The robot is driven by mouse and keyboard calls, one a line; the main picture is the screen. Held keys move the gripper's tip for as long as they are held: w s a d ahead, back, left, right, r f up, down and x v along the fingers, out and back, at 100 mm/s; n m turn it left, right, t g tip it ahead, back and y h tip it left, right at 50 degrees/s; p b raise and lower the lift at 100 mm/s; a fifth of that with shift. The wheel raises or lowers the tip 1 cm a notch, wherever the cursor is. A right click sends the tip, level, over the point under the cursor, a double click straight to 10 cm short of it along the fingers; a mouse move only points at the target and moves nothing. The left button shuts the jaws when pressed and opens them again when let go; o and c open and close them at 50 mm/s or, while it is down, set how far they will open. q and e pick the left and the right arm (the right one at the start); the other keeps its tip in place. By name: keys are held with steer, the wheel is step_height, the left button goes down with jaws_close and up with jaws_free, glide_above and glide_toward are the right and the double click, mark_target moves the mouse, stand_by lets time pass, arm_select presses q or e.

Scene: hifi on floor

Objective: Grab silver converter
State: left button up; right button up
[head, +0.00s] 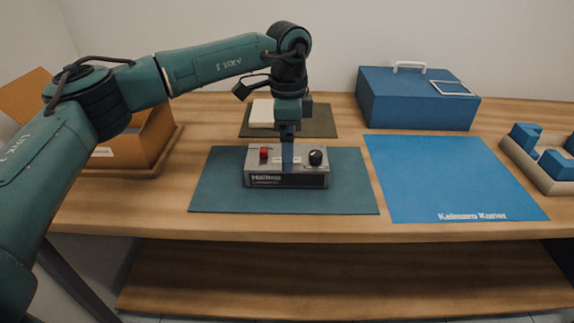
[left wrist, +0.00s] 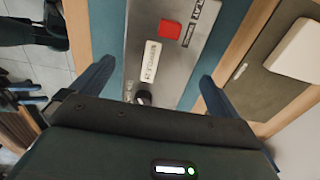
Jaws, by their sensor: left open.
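The silver converter (head: 287,165) is a box with a red switch, a black knob and a dark front plate. It lies on the dark teal mat (head: 210,190) in the middle of the table. My left gripper (head: 288,150) is directly above the converter, pointing down, and its blue finger covers part of the top. In the left wrist view the converter (left wrist: 190,60) lies between the two spread blue fingers of my left gripper (left wrist: 155,85). I cannot tell whether the fingers touch it. My right gripper is not in view.
A blue case (head: 415,97) with a white handle stands at the back right, behind a blue mat (head: 440,180). A tray of blue blocks (head: 545,165) is at the right edge. A white item (head: 262,113) lies behind the converter; an open cardboard box (head: 150,140) is at left.

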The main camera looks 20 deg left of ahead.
arm_select(q)
step_height(320, 180, down, 5)
steer(key=shift+s+a+r, duration=0.1)
steer(key=shift+c, duration=0.2)
steer(key=c, duration=1.4)
steer(key=shift+r, duration=0.1)
steer(key=shift+c, duration=0.4)
steer(key=shift+r, duration=0.15)
